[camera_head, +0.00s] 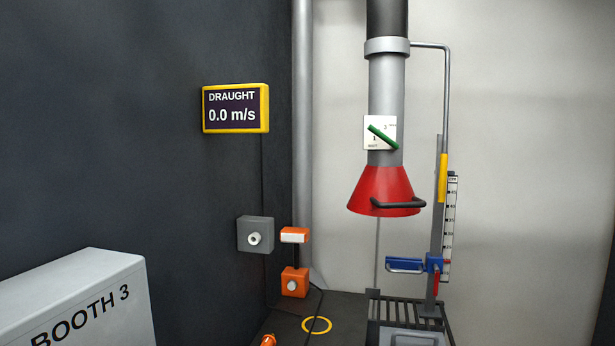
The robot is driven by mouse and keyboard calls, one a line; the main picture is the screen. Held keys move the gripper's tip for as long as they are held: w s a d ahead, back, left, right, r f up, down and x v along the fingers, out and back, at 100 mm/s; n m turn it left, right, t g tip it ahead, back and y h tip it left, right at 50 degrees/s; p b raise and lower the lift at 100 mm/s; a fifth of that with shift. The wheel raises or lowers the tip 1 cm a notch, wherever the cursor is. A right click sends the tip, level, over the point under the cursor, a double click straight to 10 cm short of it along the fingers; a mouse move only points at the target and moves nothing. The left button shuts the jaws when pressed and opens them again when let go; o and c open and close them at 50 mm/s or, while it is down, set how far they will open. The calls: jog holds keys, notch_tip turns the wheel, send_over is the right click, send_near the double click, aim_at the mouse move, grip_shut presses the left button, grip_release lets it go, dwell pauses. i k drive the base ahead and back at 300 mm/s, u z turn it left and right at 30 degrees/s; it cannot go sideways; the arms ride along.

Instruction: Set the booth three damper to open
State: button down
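The damper's green lever (383,137) lies across a white plate (372,143) on the grey duct (386,90). The lever slopes from upper left to lower right. The plate carries small marks, among them a 1 and a 3; its other lettering is too small to read. A red hood (384,192) with a black handle (398,203) hangs at the duct's lower end. A white box (78,300) at the lower left reads BOOTH 3. My gripper is not in view.
A yellow-framed draught display (236,108) reads 0.0 m/s. A grey wall box (255,234) and orange fittings (294,282) sit beside a vertical pipe (303,130). A blue clamp (408,265) and scale (451,225) stand right of the hood, above a slatted grate (407,312).

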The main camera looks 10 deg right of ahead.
aim_at(393, 145)
jog(key=z, duration=1.1)
jog(key=i, duration=0.7)
jog(key=z, duration=0.1)
